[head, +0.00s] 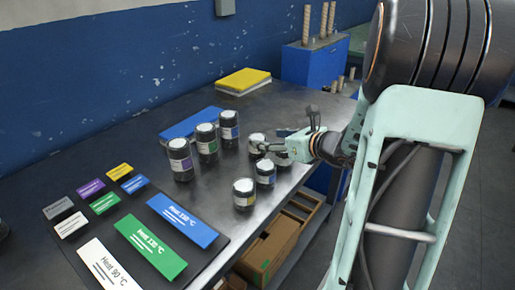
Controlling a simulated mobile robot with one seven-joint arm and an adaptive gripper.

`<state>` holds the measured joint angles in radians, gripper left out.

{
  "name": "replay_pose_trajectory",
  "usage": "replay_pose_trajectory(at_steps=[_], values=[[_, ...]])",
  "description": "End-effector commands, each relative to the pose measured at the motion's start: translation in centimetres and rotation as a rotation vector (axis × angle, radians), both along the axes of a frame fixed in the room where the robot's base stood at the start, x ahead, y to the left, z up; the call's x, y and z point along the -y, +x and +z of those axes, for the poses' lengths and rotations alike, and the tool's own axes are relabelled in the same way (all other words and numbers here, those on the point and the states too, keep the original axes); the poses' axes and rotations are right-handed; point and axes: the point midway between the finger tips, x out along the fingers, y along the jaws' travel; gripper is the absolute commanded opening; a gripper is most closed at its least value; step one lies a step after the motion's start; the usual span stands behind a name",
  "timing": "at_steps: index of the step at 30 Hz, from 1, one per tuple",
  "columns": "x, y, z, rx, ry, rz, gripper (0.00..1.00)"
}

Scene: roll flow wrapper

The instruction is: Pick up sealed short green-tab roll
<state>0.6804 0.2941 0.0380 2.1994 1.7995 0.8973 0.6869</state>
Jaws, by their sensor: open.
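My gripper (276,143) is open at the right edge of the dark table, pointing left. Its fingers are close to a short dark roll (256,143); I cannot tell whether they touch it, and its tab colour is not clear. A short roll with a yellowish label (244,194) and a short roll with a bluish label (265,174) stand upright nearer the camera. A taller roll with a green mark (207,145) stands upright to the left, between a purple-marked tall roll (181,160) and a blue-marked tall roll (229,129).
Coloured label plates, including a large green plate (150,246), lie at the left front of the table. A blue pad (190,124) and yellow pad (243,80) lie behind the rolls. A blue cabinet (305,66) stands at the back. Cardboard boxes (268,250) sit below the table edge.

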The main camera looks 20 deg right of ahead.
Motion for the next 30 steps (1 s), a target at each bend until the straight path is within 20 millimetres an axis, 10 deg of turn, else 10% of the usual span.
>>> replay_pose_trajectory(at_steps=[24,30], values=[[-2.6,4.9,-3.2,-0.001,-0.001,0.0,0.59],[-2.5,4.9,-3.2,-0.001,-0.001,0.0,0.39]])
